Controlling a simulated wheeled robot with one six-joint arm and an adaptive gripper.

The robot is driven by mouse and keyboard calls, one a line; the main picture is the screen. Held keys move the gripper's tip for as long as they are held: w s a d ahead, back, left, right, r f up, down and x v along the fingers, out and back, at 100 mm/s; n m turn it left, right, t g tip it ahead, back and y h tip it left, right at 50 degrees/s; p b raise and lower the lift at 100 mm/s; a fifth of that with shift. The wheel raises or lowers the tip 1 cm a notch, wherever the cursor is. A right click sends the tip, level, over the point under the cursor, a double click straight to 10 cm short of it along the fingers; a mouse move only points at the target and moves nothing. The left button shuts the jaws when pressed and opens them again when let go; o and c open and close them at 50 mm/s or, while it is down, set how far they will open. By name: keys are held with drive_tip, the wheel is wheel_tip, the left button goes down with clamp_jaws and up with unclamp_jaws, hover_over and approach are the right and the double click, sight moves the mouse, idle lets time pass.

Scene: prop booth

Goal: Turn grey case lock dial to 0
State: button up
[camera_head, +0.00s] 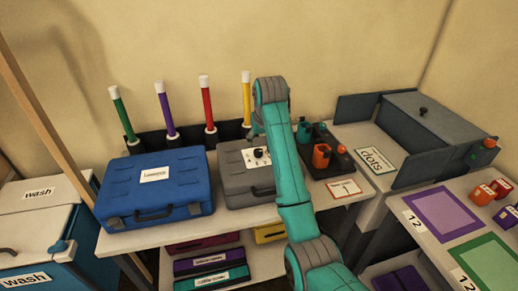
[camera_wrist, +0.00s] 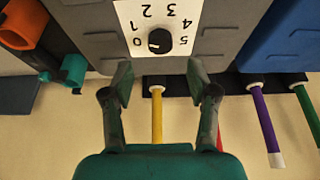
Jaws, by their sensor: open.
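The grey case (camera_head: 236,176) lies on the table with its handle toward the front. Its white dial plate and black lock dial (camera_head: 259,153) show just left of my arm. In the wrist view, which is upside down, the dial (camera_wrist: 160,41) sits on a white plate (camera_wrist: 124,13) numbered 0 to 5. The dial's light mark is on its left side, toward the 0; its exact alignment is hard to tell. My gripper (camera_wrist: 160,78) is open and empty, its fingertips apart and short of the dial in the picture.
A blue case (camera_head: 155,190) lies left of the grey one. A dark tray (camera_head: 325,163) with orange and teal items is at the right. Coloured rods, including a yellow one (camera_head: 246,97), stand in a dark rack behind. A grey box (camera_head: 425,120) stands further right.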

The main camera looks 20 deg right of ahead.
sight(258, 151)
drive_tip(key=shift+x, duration=3.2)
clamp_jaws()
